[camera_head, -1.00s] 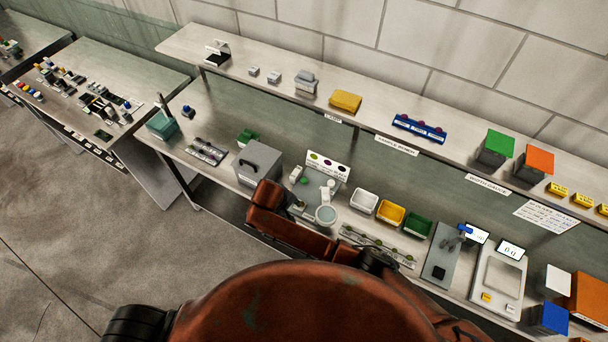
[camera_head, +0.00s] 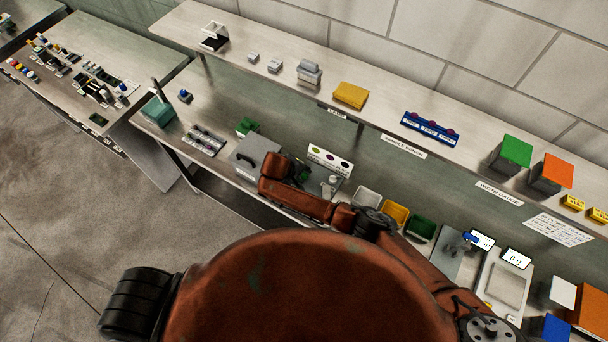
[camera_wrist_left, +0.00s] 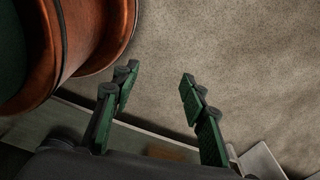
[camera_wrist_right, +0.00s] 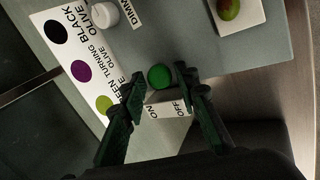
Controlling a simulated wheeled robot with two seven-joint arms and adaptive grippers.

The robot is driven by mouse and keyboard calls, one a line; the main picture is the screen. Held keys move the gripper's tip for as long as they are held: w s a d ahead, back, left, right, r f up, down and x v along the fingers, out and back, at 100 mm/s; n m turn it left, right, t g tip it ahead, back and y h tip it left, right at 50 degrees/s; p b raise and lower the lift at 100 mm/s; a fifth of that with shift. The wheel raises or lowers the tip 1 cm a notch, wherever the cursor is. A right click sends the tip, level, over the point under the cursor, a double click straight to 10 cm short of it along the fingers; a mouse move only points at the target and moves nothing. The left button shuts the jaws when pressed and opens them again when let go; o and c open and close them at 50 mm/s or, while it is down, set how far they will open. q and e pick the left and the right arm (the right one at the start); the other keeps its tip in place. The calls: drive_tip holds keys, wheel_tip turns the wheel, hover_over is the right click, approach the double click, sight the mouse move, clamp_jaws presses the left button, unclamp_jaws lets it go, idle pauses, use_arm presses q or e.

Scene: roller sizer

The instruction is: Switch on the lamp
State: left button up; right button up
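The lamp's grey base plate (camera_wrist_right: 215,55) fills the middle of the right wrist view. It carries a white block (camera_wrist_right: 168,106) marked ON and OFF, with a round green piece (camera_wrist_right: 159,77) beside it at the ON end. A white dimmer knob (camera_wrist_right: 98,12) is at the upper left. My right gripper (camera_wrist_right: 159,84) is open and empty, its fingertips on either side of the green piece; I cannot tell whether they touch it. In the head view my right gripper (camera_head: 299,172) covers the switch. My left gripper (camera_wrist_left: 158,80) is open and empty above the floor.
A colour card (camera_head: 330,160) stands behind the plate. A grey box (camera_head: 256,157) is left of my right gripper. White, yellow and green bins (camera_head: 421,228) lie to the right, partly behind my arm. A shelf (camera_head: 375,112) runs above. An olive-like fruit (camera_wrist_right: 228,9) lies on a white square.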

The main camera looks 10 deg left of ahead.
drive_tip(key=shift+x, duration=0.8)
use_arm(q)
drive_tip(key=shift+w, duration=0.9)
use_arm(e)
clamp_jaws()
